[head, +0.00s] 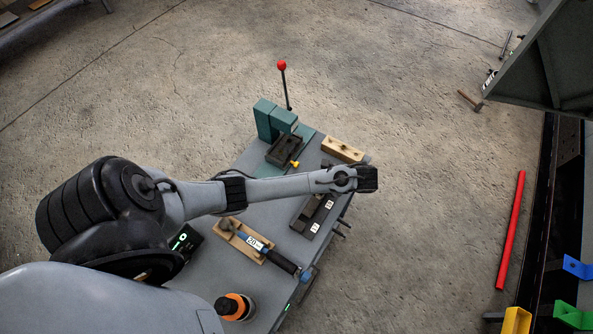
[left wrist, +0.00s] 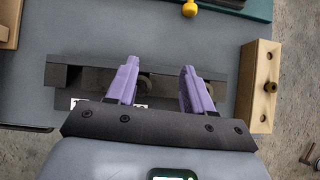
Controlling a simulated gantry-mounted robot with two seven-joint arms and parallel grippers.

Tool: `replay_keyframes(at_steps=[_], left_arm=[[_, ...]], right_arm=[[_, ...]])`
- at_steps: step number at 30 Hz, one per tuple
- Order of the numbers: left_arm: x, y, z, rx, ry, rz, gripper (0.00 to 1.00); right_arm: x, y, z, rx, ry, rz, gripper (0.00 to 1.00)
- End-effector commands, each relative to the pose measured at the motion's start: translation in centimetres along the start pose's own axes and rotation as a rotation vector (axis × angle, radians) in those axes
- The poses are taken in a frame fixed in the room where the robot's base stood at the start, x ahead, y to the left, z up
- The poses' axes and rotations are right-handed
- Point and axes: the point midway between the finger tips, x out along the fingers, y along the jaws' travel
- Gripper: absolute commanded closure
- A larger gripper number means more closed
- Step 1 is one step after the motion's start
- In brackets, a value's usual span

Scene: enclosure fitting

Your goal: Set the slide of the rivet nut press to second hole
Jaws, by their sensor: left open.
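The teal rivet nut press (head: 268,120), with a red ball on its upright lever (head: 283,85), stands at the far end of the table. A dark slide block (head: 284,150) sits at its front, with a yellow knob (head: 295,164) beside it. The knob also shows at the top of the left wrist view (left wrist: 190,8). I cannot make out the slide's holes. My left gripper (left wrist: 160,68) is open, its purple fingers apart above a dark block (left wrist: 75,73) with round parts between and near them. The head view shows the arm's end (head: 366,179), not the fingers.
A wooden block (head: 342,150) with holes lies right of the press. A blue-handled tool (head: 262,250) lies on a wooden holder. An orange-and-black object (head: 235,307) stands at the table's near end. The dark block (head: 312,216) has white labels.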

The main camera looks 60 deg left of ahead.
Motion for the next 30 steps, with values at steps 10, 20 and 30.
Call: replay_keyframes(at_steps=[10,20,30], left_arm=[[2.7,-5.0,3.3,-0.018,-0.120,0.030,0.48],[7.2,-4.8,4.1,-0.018,-0.121,0.031,0.48],[11.5,-4.7,4.5,-0.018,-0.119,0.029,0.48]], right_arm=[[2.6,-0.1,0.8,0.000,0.005,0.001,0.53],[3.4,0.1,1.1,-0.007,0.003,0.006,0.53],[3.5,0.1,1.1,-0.007,0.004,0.006,0.53]])
